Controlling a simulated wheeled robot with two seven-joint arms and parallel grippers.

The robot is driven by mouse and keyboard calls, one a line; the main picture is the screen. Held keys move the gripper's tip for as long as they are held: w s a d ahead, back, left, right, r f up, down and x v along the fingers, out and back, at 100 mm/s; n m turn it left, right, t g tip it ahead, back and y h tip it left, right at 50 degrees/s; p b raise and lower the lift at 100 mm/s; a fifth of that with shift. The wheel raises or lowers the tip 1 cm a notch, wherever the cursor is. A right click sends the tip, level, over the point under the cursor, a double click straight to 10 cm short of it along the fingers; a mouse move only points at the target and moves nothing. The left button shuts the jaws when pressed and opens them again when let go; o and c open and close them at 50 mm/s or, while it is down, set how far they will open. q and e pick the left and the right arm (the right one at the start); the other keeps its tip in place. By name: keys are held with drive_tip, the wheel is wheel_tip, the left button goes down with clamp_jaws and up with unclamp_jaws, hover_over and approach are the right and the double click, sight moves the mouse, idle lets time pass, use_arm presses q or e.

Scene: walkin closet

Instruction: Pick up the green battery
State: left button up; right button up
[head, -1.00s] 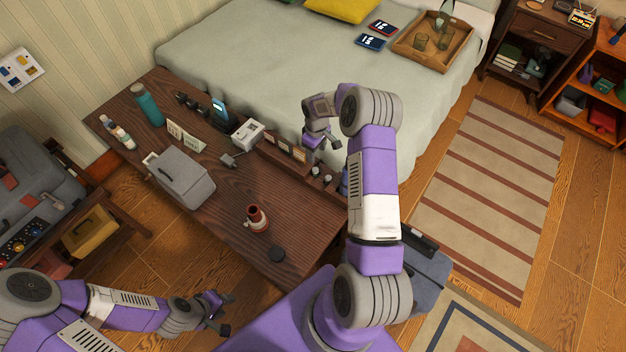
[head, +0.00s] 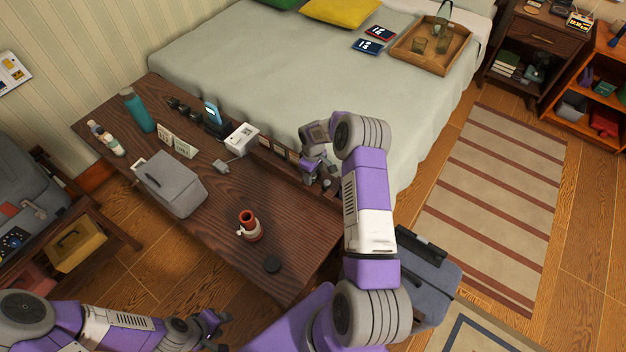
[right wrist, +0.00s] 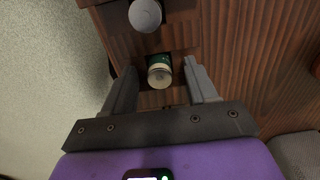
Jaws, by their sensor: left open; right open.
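The green battery (right wrist: 159,76) shows in the right wrist view, its pale round end facing the camera. It sits in a dark slot of a wooden holder (right wrist: 185,30) at the edge of the desk. My right gripper (right wrist: 160,80) is open, with one finger on each side of the battery and a gap on both sides. In the head view my right gripper (head: 322,174) is low over the desk's bed-side edge, and I cannot make out the battery there. My left gripper (head: 214,326) is open and empty, beside the desk's front edge.
A grey round-topped item (right wrist: 145,14) stands in the holder close to the battery. The desk (head: 215,225) also bears a red and white item (head: 249,225), a grey case (head: 171,183), a white box (head: 242,138) and a teal bottle (head: 138,110). The bed (head: 270,80) adjoins it.

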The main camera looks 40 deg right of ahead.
clamp_jaws()
idle(0.3)
